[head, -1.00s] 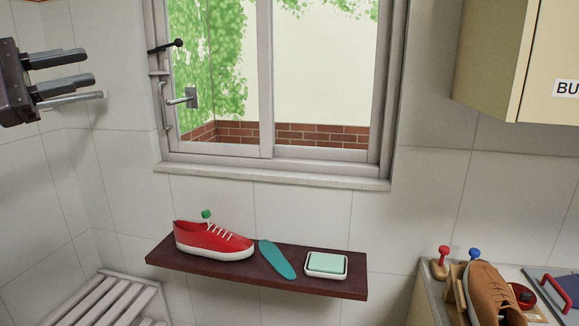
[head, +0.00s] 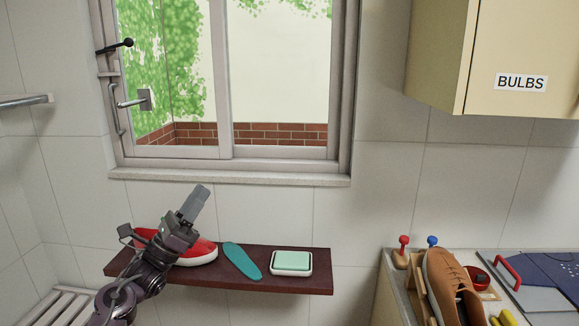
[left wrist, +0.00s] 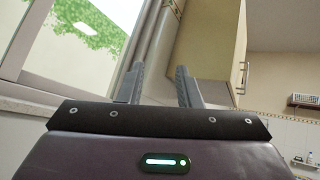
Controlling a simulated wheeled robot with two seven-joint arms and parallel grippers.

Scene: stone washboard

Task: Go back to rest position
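My left gripper (head: 197,200) is raised in front of the wall shelf in the head view, fingers pointing up and slightly right. In the left wrist view its two fingers (left wrist: 160,82) stand apart with nothing between them, so it is open and empty. Behind it, the red shoe (head: 202,256) on the dark shelf (head: 225,280) is partly hidden by my arm. My right gripper is not in view.
A teal insole (head: 242,261) and a soap dish (head: 291,264) lie on the shelf. A window (head: 225,90) is above. A cabinet marked BULBS (head: 520,60) hangs upper right. A brown shoe (head: 449,285) stands on the counter at lower right. A metal rail (head: 25,101) is at left.

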